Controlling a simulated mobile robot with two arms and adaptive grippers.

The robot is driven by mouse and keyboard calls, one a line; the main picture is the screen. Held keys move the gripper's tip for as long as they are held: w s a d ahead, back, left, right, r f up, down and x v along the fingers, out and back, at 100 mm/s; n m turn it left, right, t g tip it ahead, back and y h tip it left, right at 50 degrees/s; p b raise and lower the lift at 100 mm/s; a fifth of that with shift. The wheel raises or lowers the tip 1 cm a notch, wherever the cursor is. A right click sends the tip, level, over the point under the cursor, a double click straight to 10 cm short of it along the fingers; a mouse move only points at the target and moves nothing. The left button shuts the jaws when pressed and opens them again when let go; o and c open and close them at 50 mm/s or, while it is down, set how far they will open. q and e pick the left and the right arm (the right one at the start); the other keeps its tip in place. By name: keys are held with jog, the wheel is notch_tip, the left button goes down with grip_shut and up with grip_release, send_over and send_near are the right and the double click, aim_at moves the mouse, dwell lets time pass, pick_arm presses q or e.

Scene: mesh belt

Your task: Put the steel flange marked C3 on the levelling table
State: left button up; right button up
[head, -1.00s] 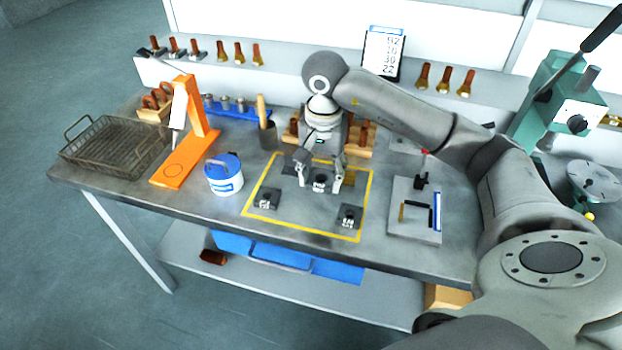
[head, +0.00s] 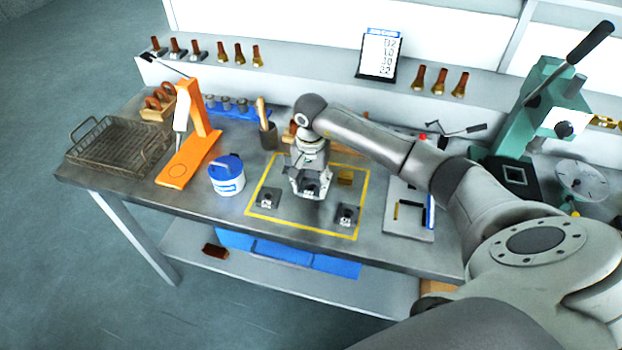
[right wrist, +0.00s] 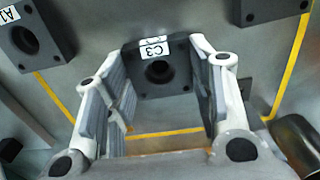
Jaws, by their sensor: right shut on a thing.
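The steel flange marked C3 (right wrist: 160,82) is a dark square block with a round bore and a white label. It lies between the fingers of my right gripper (right wrist: 160,98), which is shut on it. In the head view my right gripper (head: 311,193) is low over the yellow-outlined area, covering much of the flange. I cannot tell whether the flange is lifted off the surface. A round grey plate (head: 583,178) at the far right may be the levelling table; I cannot be sure. My left gripper is out of view.
Flange A1 (right wrist: 30,38) and other flanges (head: 267,200) (head: 346,214) lie nearby. A clamp fixture plate (head: 393,222) and green press (head: 530,110) stand to the right. A white tub (head: 227,178), orange stand (head: 200,135) and wire basket (head: 118,150) stand left.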

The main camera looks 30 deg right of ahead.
jog(key=shift+f, duration=0.15)
jog(key=o, duration=1.3)
jog(key=shift+c, duration=0.2)
